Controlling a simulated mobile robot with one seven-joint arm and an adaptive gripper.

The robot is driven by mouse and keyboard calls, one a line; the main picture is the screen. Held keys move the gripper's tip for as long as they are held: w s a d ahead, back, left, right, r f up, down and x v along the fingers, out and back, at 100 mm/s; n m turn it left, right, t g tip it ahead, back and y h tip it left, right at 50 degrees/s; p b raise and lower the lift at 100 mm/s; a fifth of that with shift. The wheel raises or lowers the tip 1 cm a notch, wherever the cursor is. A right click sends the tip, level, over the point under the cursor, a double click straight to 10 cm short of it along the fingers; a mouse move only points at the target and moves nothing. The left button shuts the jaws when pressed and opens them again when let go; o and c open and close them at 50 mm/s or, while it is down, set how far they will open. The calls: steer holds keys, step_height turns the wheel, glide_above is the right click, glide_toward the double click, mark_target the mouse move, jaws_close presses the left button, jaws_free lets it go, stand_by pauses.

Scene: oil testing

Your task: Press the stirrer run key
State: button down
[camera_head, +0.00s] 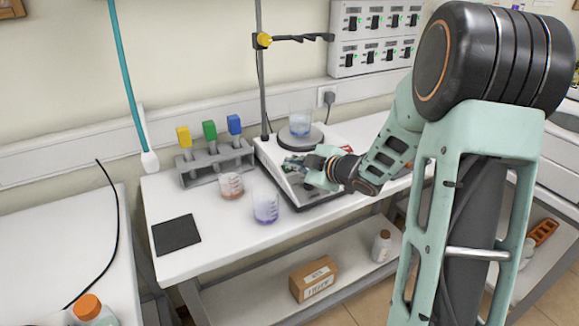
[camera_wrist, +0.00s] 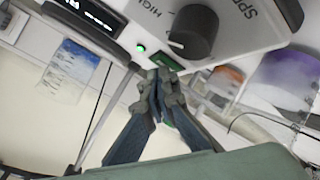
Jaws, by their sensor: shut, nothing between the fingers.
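The stirrer (camera_head: 275,160) stands on the white bench with a round top plate; its sloped front panel is partly hidden by my gripper (camera_head: 296,162). In the wrist view the panel shows a dark knob (camera_wrist: 193,32), a lit green light (camera_wrist: 141,48) and a lit display (camera_wrist: 92,14). A green rectangular key (camera_wrist: 166,62) lies beside the knob, partly covered by my fingertips. My gripper (camera_wrist: 163,80) is shut and empty, its tips at this key. I cannot tell whether they touch it or whether it is pressed. A beaker of blue liquid (camera_head: 300,123) stands on the plate.
Beakers with orange (camera_head: 231,186) and purple (camera_head: 265,207) contents stand left of and before the stirrer. A rack (camera_head: 217,162) with yellow, green and blue-topped items is behind left. A metal rod (camera_head: 261,75) with a clamp rises behind. A black mat (camera_head: 176,235) lies front left.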

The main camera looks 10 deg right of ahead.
steer(key=shift+s+d+r+p, duration=0.1)
steer(key=shift+s+r+p, duration=0.15)
steer(key=shift+r+p, duration=0.4)
steer(key=shift+r, duration=0.15)
steer(key=r+p, duration=0.1)
steer(key=s+r+p, duration=0.1)
steer(key=r, duration=0.1)
steer(key=r+p, duration=0.1)
steer(key=p, duration=0.1)
steer(key=shift+s+d+r, duration=0.25)
steer(key=shift+s, duration=0.1)
steer(key=shift+w+r, duration=0.1)
